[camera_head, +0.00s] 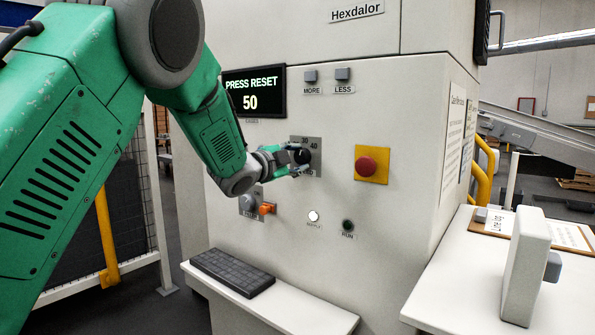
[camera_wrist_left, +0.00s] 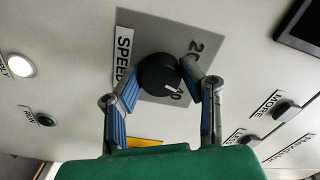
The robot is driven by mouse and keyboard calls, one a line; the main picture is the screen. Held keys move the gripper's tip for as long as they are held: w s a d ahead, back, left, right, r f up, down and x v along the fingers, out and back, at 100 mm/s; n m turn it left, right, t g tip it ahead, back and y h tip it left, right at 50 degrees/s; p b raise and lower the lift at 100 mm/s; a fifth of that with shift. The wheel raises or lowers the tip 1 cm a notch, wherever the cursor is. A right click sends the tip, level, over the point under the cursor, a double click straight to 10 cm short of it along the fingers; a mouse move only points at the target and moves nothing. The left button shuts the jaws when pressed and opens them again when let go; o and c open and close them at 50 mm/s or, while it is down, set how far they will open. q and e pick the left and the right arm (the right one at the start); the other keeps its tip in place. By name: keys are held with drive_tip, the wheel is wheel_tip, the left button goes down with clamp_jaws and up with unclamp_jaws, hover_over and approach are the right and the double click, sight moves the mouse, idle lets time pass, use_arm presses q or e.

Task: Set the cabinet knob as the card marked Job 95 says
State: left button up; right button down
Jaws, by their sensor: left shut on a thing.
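The black knob (camera_wrist_left: 158,75) sits on a grey scale plate (camera_wrist_left: 185,30) labelled SPEED, on the cabinet front. My left gripper (camera_wrist_left: 160,80) is shut on the knob, one finger on each side. The knob's white mark points to the lower right in the wrist view, near a partly covered number. I cannot read Job 95 on any card.
A red button (camera_head: 367,165) on a yellow plate, MORE (camera_head: 311,76) and LESS (camera_head: 343,75) buttons, and an orange-handled switch (camera_head: 267,208) surround the knob. A keyboard (camera_head: 232,272) lies on a shelf below. Sheets (camera_head: 454,135) hang on the cabinet side; a clipboard (camera_head: 570,238) lies at right.

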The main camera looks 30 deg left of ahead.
use_arm(q)
drive_tip(key=m+b, duration=0.4)
drive_tip(key=m, duration=0.1)
drive_tip(key=shift+d+f, duration=0.15)
drive_tip(key=shift+f+m, duration=0.1)
drive_tip(key=shift+m, duration=0.2)
idle(0.3)
drive_tip(key=o, duration=1.2)
drive_tip(key=shift+c, duration=0.2)
drive_tip(key=shift+w+d, duration=0.1)
drive_tip(key=shift+r, duration=0.2)
drive_tip(key=shift+s, duration=0.4)
drive_tip(key=s, duration=1.1)
drive_tip(key=shift+a+f, duration=0.15)
drive_tip(key=shift+a, duration=0.25)
